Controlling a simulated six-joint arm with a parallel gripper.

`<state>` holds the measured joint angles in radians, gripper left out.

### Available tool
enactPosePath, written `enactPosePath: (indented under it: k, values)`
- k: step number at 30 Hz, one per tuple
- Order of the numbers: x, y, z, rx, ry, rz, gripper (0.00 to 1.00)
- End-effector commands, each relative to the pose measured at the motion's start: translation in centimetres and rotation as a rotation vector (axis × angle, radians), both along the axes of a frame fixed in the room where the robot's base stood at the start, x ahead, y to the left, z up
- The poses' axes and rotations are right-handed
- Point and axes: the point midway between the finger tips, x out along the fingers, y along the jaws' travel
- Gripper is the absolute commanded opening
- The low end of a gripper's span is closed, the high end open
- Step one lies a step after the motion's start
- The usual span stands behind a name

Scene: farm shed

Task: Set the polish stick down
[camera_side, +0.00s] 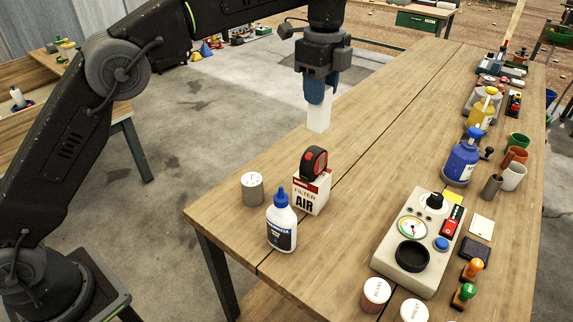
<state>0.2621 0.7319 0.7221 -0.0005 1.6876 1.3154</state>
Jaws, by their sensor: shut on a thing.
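The polish stick, seen as a white upright block (319,117), is held in my gripper (320,97). The blue fingers are shut around its upper part. Its lower end shows against the wooden table (372,140), near the table's left edge. I cannot tell whether the lower end touches the table or hangs just above it.
In front of the stick stand an air filter box (312,195) with a red and black tape measure (314,163) on top, a grey shaker can (252,189) and a blue-capped bottle (282,222). A gauge panel (395,222) lies at right. The table's middle is clear.

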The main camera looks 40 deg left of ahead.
Motion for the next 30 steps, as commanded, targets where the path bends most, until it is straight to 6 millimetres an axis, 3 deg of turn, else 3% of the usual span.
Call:
enactPosePath:
  k: [1, 6, 10, 15, 21, 30]
  values:
    - [0.9, 2.6, 0.0, 0.0, -0.001, 0.013, 0.09]
    - [2.7, 11.0, 0.0, 0.0, -0.001, 0.015, 0.09]
    - [3.2, 16.3, 0.0, -0.001, -0.001, 0.013, 0.09]
    - [3.2, 21.1, 0.0, -0.001, -0.001, 0.011, 0.09]
    - [2.9, 25.3, 0.0, -0.001, -0.002, 0.01, 0.09]
    - [2.9, 24.9, -4.7, -0.001, 0.003, 0.006, 0.09]
